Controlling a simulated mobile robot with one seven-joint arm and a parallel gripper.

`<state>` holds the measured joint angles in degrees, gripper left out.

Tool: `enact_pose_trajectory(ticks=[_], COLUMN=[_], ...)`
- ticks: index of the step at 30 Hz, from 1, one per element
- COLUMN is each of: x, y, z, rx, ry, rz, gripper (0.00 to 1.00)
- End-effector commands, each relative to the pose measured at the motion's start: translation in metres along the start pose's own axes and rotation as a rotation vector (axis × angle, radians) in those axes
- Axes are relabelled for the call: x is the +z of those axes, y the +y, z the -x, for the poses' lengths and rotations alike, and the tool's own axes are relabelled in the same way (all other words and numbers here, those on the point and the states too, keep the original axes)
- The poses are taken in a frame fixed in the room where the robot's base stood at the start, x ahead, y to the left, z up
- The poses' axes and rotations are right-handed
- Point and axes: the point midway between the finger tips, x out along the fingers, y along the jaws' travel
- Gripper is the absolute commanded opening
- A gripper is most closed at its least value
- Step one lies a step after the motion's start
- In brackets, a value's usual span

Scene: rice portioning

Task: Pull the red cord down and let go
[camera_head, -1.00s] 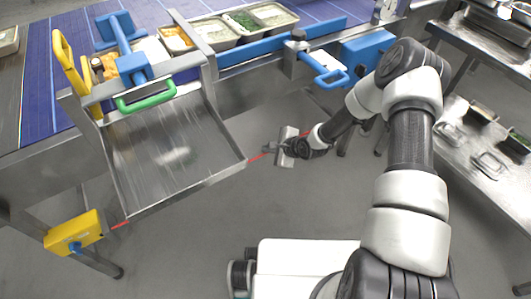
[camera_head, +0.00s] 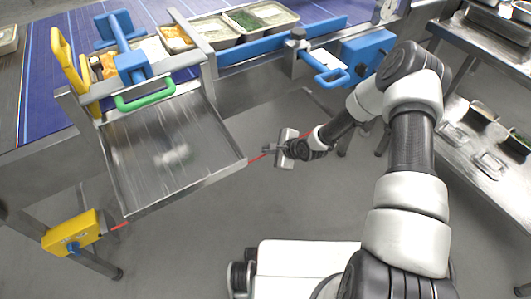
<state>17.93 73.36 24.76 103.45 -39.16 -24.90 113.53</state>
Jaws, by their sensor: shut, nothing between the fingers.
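The red cord (camera_head: 257,158) shows as a short length between the right edge of the steel tray and my gripper. Another red length (camera_head: 121,225) shows by the yellow box (camera_head: 72,232) at the lower left. The tray hides the stretch between them. My gripper (camera_head: 268,149) is shut, its fingertips pointing left at the cord's visible right end. The fingers are small here, and I cannot tell whether they touch the cord. A little red also shows behind my arm on the right.
The steel tray (camera_head: 128,209) hangs tilted below the belt edge, just left of my gripper. A green handle (camera_head: 145,100), a blue handle (camera_head: 331,78) and food pans are above. A steel table (camera_head: 510,184) with containers stands right. The floor below my gripper is clear.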

Motion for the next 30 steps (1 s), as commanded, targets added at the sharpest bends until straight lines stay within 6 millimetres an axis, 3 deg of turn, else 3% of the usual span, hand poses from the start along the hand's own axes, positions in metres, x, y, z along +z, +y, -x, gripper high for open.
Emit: enact_pose_trajectory(ticks=[30], x=[-0.008], y=[0.0073], z=[-0.0091], rx=[0.001], ry=[0.002], rz=[-0.001], gripper=[0.0])
